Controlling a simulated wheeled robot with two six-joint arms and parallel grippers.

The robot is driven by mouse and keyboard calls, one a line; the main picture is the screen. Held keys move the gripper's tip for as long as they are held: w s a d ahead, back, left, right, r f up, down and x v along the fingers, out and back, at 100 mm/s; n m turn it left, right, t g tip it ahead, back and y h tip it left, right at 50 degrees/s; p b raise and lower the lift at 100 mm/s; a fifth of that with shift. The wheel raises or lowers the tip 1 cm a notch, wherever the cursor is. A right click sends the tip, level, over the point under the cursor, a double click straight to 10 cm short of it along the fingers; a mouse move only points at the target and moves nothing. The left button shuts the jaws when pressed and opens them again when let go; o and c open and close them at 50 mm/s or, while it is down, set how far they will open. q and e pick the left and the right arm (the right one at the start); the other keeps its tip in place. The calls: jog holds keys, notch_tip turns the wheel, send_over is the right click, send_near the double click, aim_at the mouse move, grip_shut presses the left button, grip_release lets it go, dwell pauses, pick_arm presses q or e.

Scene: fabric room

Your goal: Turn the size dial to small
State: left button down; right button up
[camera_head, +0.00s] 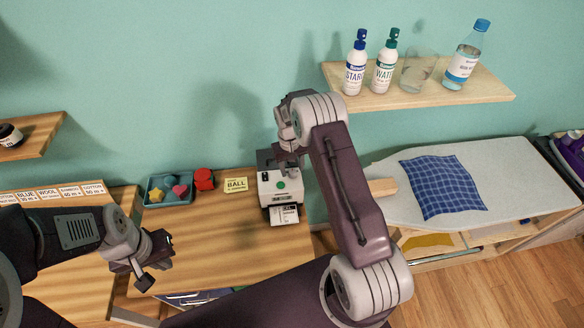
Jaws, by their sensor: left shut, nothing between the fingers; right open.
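A white and dark label machine (267,191) stands at the back of the wooden table, against the wall. A green button shows on its front, and a printed label (284,214) sticks out below. I cannot make out the size dial; the machine's top is partly hidden by my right arm. My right gripper (287,160) is open and points down at the machine's top right part; whether it touches is hard to tell. My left gripper (158,266) is shut and empty, low over the table's left front edge, well away from the machine.
A blue tray (152,200) of coloured shapes, a red object (204,179) and a yellow "BALL" card (236,184) stand left of the machine. Right is an ironing board (520,190) with blue checked cloth (442,187). Bottles stand on a wall shelf (440,98). The table's middle is clear.

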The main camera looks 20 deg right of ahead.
jog(key=shift+d+f, duration=0.1)
jog(key=shift+f, duration=0.65)
grip_shut()
jog(key=n, duration=0.4)
jog(key=shift+b, duration=0.4)
jog(key=n, duration=0.4)
jog(key=shift+n+b, duration=0.3)
jog(key=shift+r+n, duration=0.1)
jog(key=shift+n, duration=0.2)
grip_release()
